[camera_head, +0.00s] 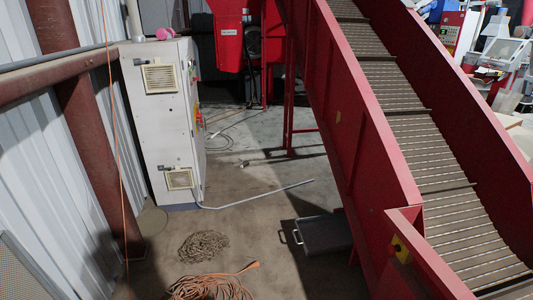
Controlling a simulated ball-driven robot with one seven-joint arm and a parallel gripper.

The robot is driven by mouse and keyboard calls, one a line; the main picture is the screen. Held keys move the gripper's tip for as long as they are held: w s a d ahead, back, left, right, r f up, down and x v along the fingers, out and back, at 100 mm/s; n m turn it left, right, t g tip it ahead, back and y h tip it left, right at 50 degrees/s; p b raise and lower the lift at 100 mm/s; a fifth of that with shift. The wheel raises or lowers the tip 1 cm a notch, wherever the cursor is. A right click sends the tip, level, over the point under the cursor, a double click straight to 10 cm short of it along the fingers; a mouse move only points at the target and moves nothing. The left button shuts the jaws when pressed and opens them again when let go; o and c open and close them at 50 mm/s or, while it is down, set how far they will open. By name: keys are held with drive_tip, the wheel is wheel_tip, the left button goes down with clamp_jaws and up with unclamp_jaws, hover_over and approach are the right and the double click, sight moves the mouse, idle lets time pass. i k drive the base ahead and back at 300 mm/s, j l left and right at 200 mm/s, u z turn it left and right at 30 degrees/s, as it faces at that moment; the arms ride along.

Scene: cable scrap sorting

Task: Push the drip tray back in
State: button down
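The drip tray (324,234) is a dark grey, flat, rectangular tray on the floor at the lower middle. Its light metal handle (297,237) is on its left end and faces left. Its right end reaches the foot of the red conveyor frame, where it is partly hidden. My gripper is not in view.
The red conveyor (360,130) slopes down across the right side. A grey cabinet (163,120) stands at the left. A chain pile (204,245) and a coiled orange cable (212,286) lie on the floor left of the tray. A pale conduit (260,197) runs along the floor.

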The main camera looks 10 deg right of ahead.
sight(321, 234)
drive_tip(key=i, duration=1.7)
drive_tip(key=i+l+u, duration=0.1)
drive_tip(key=i, duration=1.55)
